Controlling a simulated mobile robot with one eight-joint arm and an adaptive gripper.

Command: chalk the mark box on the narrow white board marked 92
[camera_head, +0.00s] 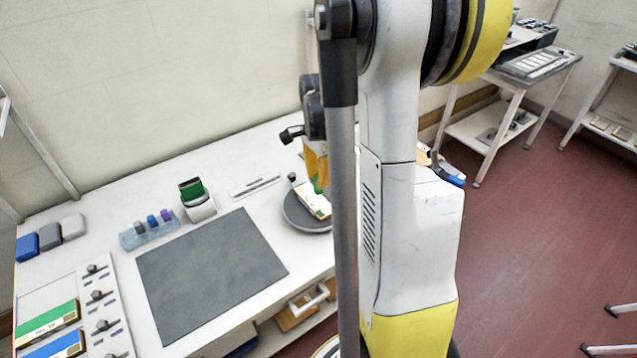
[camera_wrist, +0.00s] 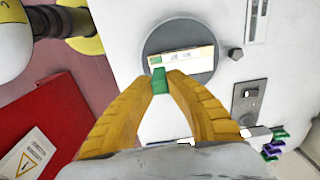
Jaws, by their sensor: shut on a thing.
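A narrow white board (camera_head: 314,203) with a green band lies on a round grey plate (camera_head: 296,213) at the right end of the worktable. In the wrist view the board (camera_wrist: 190,59) lies across the plate (camera_wrist: 160,38); its number cannot be read. My gripper (camera_head: 317,182) is over the board, its yellow fingers shut on a small green piece that looks like chalk (camera_wrist: 159,80). The piece's tip shows close to the board's near edge in the wrist view; whether it touches cannot be told. My arm hides part of the plate in the head view.
A dark grey mat (camera_head: 210,272) covers the table's middle. Behind it stand a blue holder (camera_head: 150,232) with coloured pieces and a white box (camera_head: 198,206) with a green top. Banded boards (camera_head: 48,322) lie at the left. A red cabinet (camera_wrist: 38,125) shows in the wrist view.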

